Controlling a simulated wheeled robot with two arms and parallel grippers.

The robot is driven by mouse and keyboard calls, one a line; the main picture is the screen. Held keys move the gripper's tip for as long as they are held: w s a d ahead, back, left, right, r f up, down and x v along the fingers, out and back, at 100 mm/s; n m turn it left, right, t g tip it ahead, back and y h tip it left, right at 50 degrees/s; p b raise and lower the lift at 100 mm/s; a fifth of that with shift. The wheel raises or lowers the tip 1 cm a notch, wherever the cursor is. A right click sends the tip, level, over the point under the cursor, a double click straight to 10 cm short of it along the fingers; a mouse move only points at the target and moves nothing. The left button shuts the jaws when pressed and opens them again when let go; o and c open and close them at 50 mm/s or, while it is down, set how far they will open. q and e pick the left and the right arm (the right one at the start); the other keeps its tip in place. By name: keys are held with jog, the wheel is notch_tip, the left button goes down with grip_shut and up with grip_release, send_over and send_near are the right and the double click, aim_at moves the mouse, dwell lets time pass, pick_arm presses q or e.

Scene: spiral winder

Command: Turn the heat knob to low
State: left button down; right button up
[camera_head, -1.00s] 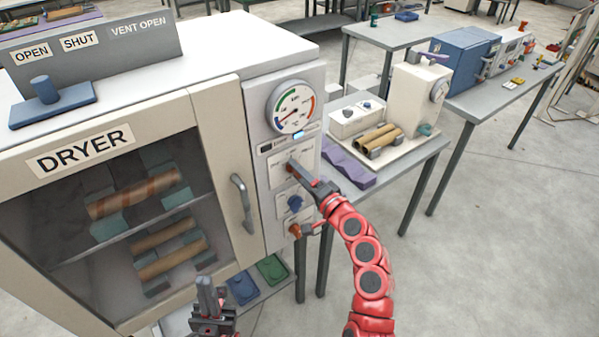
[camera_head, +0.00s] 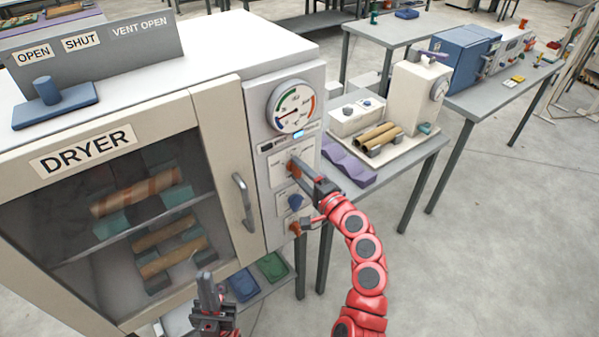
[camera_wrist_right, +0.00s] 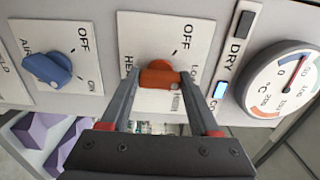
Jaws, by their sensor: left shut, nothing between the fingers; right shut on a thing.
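The heat knob (camera_wrist_right: 158,75) is orange and sits on a white plate marked OFF, LOW and a partly covered HIGH on the dryer's front panel. A pale dot shows at its lower right, on the HIGH side; I cannot tell its exact setting. My right gripper (camera_wrist_right: 160,82) has its two fingers on either side of the knob and is shut on it. In the head view my right gripper (camera_head: 297,169) reaches the panel below the gauge and hides most of the knob. My left gripper (camera_head: 206,278) is shut and empty, low in front of the dryer door.
A blue air knob (camera_wrist_right: 47,69) is beside the heat knob; another orange knob (camera_head: 297,227) is lower on the panel. The round gauge (camera_head: 293,107) is above. The door handle (camera_head: 243,203) stands out left of the panel. A table with tubes (camera_head: 377,138) is at right.

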jog(key=o, duration=1.4)
jog(key=shift+d, duration=0.1)
jog(key=shift+c, duration=0.2)
jog(key=shift+s, duration=0.1)
jog(key=shift+s+d+f, duration=0.1)
jog(key=shift+s+d, duration=0.05)
jog(key=shift+s, duration=0.05)
jog(key=b+v, duration=0.5)
jog(key=v, duration=1.1)
jog(key=shift+s+d, duration=0.25)
jog(key=shift+s, duration=0.05)
